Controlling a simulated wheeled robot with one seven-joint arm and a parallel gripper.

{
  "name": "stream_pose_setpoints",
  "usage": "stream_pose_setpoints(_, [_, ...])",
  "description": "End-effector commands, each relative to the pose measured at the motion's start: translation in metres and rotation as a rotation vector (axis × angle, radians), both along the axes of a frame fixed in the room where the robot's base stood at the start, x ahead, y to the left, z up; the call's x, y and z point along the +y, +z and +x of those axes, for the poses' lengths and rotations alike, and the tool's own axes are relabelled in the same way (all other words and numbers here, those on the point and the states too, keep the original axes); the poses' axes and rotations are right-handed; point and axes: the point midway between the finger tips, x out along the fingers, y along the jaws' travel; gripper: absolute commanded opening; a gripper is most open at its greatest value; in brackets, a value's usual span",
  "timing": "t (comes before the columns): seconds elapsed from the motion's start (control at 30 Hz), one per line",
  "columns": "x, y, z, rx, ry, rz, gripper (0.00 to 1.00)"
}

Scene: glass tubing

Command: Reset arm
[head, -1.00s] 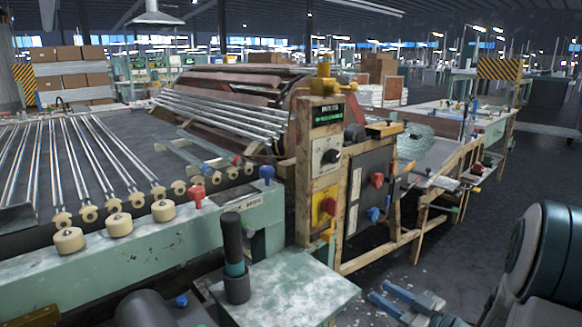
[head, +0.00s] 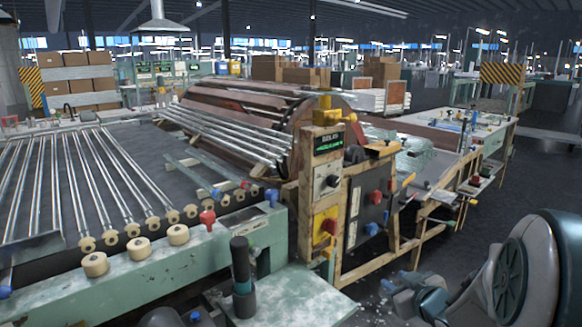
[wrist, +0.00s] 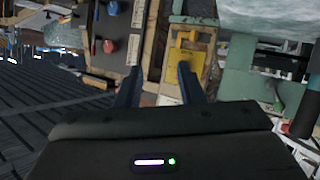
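My gripper (wrist: 160,70) shows in the wrist view with its two dark fingers spread apart. Nothing is between them. The wrist picture is tilted, and a wooden control post with a yellow plate (wrist: 188,60) lies beyond the fingertips. My arm is at the lower right of the head view, bent low, with its end near the floor to the right of the green bench. The fingers are hard to make out there.
The control post (head: 326,185) with its display and knobs stands mid-picture. A green metal table (head: 285,298) is in front of it. Glass tubes (head: 95,180) lie on the conveyor at left, beside a large drum (head: 320,112). Dark floor (head: 520,175) is open at right.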

Motion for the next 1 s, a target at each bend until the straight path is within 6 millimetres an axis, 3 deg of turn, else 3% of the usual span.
stream_pose_setpoints(0.03, [0.0, 0.029, -0.002, 0.026, -0.048, -0.029, 0.35])
stream_pose_setpoints(0.27, [-0.006, 0.084, -0.032, 0.209, -0.275, -0.085, 0.35])
stream_pose_setpoints(0.5, [0.015, 0.134, -0.093, 0.457, -0.426, -0.044, 0.35])
stream_pose_setpoints(0.8, [0.071, 0.182, -0.187, 0.804, -0.439, 0.066, 0.35])
stream_pose_setpoints(1.0, [0.095, 0.193, -0.22, 0.927, -0.408, 0.104, 0.35])
